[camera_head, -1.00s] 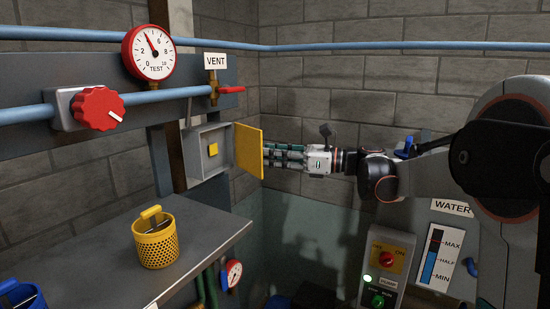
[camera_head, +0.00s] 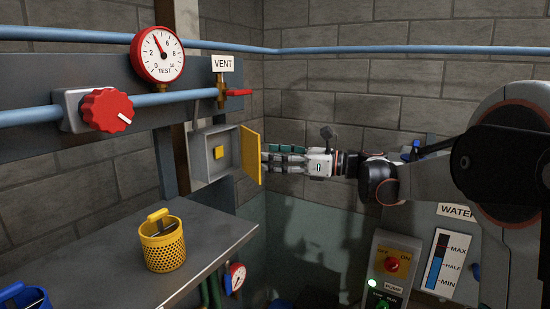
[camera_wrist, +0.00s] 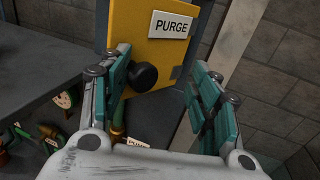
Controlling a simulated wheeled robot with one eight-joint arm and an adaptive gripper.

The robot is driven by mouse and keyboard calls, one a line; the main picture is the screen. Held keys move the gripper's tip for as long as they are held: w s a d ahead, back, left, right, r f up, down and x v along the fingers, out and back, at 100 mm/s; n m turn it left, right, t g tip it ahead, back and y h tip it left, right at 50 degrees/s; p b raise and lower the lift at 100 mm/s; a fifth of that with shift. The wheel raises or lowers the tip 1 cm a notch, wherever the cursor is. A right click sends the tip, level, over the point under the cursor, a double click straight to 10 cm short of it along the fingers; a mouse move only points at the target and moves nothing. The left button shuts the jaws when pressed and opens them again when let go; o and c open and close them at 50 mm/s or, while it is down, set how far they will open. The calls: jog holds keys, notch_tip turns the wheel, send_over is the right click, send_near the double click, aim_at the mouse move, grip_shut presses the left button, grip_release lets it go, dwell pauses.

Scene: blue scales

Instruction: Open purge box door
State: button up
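The purge box (camera_head: 204,157) is a grey box on the wall, standing open with a yellow square inside. Its yellow door (camera_head: 251,158) is swung out at the box's right side, nearly edge-on in the head view. In the wrist view the door (camera_wrist: 141,30) carries a PURGE label (camera_wrist: 173,25) and a round black knob (camera_wrist: 143,76). My gripper (camera_head: 265,161) is on the door's right side, with its fingertips close to it. In the wrist view my gripper (camera_wrist: 161,62) is open, the knob nearer its left finger. I cannot tell whether that finger touches it.
A grey bench (camera_head: 100,262) with a yellow perforated basket (camera_head: 163,245) lies below the box. A red vent handle (camera_head: 238,93), a gauge (camera_head: 158,55) and blue pipes are above. A pump control box (camera_head: 391,267) and a water gauge panel (camera_head: 443,262) stand lower right.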

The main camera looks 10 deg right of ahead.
notch_tip(320, 180, up, 10)
dwell(0.6)
jog(key=shift+d, duration=0.1)
jog(key=shift+c, duration=0.3)
